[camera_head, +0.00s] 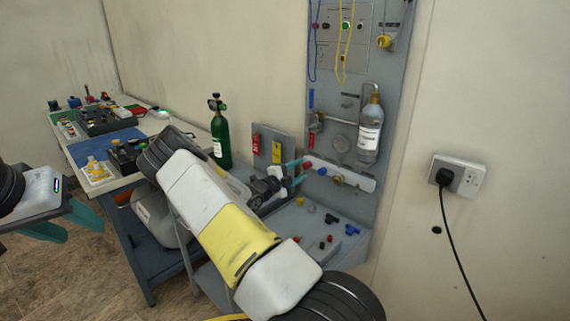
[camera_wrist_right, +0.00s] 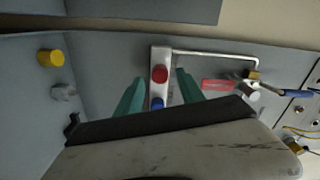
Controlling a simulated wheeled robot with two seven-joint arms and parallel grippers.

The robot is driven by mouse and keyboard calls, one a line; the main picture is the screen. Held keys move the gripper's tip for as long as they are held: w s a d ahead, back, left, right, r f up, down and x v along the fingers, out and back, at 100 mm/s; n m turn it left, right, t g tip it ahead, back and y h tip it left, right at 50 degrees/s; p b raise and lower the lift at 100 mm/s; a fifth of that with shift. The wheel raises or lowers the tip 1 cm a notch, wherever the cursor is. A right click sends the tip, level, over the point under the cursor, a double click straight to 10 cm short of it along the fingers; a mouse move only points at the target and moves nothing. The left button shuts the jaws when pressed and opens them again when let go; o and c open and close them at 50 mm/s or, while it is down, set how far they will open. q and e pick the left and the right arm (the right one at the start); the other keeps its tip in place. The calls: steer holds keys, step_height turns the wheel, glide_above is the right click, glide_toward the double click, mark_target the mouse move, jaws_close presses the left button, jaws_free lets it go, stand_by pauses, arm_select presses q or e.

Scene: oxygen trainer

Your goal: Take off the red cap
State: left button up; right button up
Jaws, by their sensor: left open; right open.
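The red cap (camera_wrist_right: 160,73) is a round knob on a pale mounting strip (camera_wrist_right: 167,55) in the right wrist view, with a blue cap (camera_wrist_right: 157,103) below it there. My right gripper (camera_wrist_right: 159,77) is open, its teal fingers on either side of the red cap in that view; I cannot tell whether they touch it. In the head view the red cap (camera_head: 307,165) shows small at the tips of my right gripper (camera_head: 300,172), by the panel's lower strip. My left gripper (camera_head: 66,222) is open and empty at the far left, away from the panel.
A grey panel (camera_head: 392,95) carries a bottle (camera_head: 369,130), valves and hoses. Small loose fittings lie on the shelf (camera_head: 290,220) below. A green cylinder (camera_head: 221,140) stands to the left, beside a table with several parts. A wall socket (camera_head: 459,175) is at the right.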

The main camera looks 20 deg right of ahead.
steer(key=shift+m, duration=1.7)
steer(key=m, duration=0.3)
steer(key=shift+m, duration=1.9)
steer(key=shift+m, duration=1.7)
